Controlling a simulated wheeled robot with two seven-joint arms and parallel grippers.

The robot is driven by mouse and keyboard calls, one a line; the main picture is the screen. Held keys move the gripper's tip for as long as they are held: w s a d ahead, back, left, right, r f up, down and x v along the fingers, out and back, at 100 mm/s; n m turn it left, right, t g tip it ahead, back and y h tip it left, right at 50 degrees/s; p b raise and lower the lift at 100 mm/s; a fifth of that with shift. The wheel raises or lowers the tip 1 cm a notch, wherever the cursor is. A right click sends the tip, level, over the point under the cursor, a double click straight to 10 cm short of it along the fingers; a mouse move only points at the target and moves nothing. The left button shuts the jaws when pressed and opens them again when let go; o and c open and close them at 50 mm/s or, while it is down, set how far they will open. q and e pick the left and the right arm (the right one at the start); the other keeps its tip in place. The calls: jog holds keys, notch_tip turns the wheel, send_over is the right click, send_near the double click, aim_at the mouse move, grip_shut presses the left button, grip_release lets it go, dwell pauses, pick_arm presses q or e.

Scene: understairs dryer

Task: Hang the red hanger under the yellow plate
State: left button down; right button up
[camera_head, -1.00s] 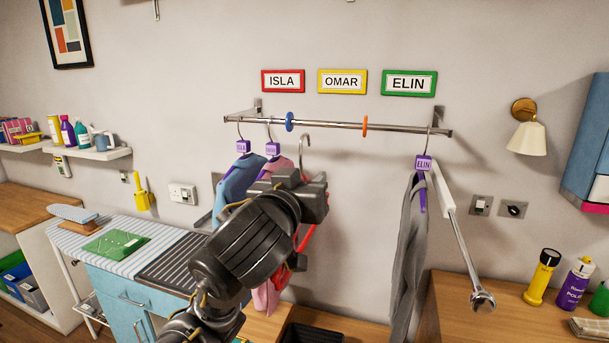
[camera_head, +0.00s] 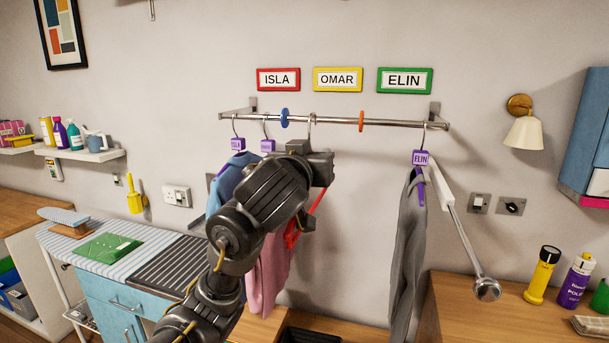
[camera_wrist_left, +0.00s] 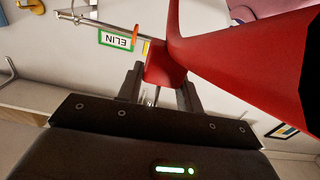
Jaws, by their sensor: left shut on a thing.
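The red hanger (camera_head: 292,233) is mostly hidden behind my left arm in the head view. My left gripper (camera_wrist_left: 165,85) is shut on its red neck block in the left wrist view. The hanger's metal hook (camera_head: 312,126) rises above the gripper to the rail (camera_head: 335,121), between the blue ring (camera_head: 285,118) and the orange ring (camera_head: 361,121). I cannot tell whether the hook rests on the rail. The yellow plate (camera_head: 338,79), marked OMAR, is on the wall above that stretch. My right gripper is out of view.
Purple-tagged hangers with a blue garment (camera_head: 228,186) and a pink garment (camera_head: 268,275) hang left of the blue ring. A grey garment (camera_head: 407,250) hangs at the rail's right end under the green ELIN plate (camera_head: 404,80). The rail between the orange ring and that garment is bare.

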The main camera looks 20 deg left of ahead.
pick_arm(q)
jog(key=w+b, duration=0.2)
jog(key=w, duration=0.2)
jog(key=w+a+b, duration=0.1)
jog(key=w+b, duration=0.1)
jog(key=w, duration=0.2)
jog(key=w+b, duration=0.2)
jog(key=w, duration=0.3)
jog(key=shift+a+f, duration=0.1)
jog(key=shift+a, duration=0.2)
jog(key=w+a+f+p, duration=0.1)
jog(key=w+f+p, duration=0.1)
jog(key=w, duration=1.1)
jog(key=shift+a+f+p, duration=0.2)
jog(key=shift+f+p, duration=0.1)
jog(key=shift+p, duration=0.05)
jog(key=shift+s, duration=0.1)
jog(key=c, duration=0.9)
grip_release()
jog(key=shift+o, duration=0.2)
